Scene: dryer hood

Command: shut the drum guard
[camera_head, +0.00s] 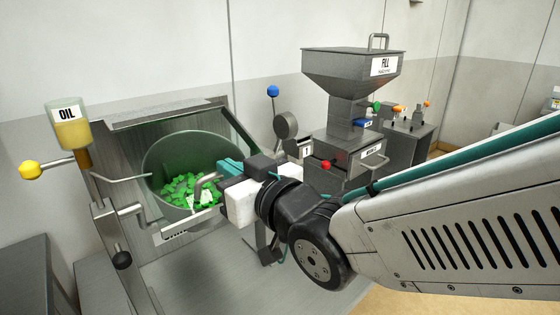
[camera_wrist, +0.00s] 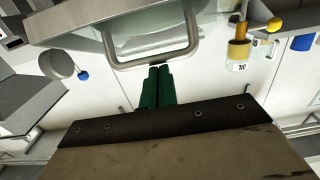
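The drum (camera_head: 165,153) is a grey-green round bowl at the left in the head view, with green pieces (camera_head: 180,187) inside. A grey frame with a see-through pane (camera_head: 222,112) stands around and above it and looks like the drum guard; how far it stands open is hard to tell. A bent grey handle (camera_head: 207,183) shows in front of the drum, and a looped handle (camera_wrist: 192,36) crosses the wrist view. My gripper (camera_head: 222,172) is at this handle. In the wrist view its green fingers (camera_wrist: 158,72) are together, tips at the bar, not visibly around it.
An oil bottle (camera_head: 72,130) and a yellow-knobbed lever (camera_head: 32,170) stand at the left. A black-knobbed crank (camera_head: 122,258) is at the lower left. A grey hopper machine (camera_head: 352,75), with a red knob (camera_head: 326,164), and a blue-knobbed lever (camera_head: 272,92) stand right of the drum.

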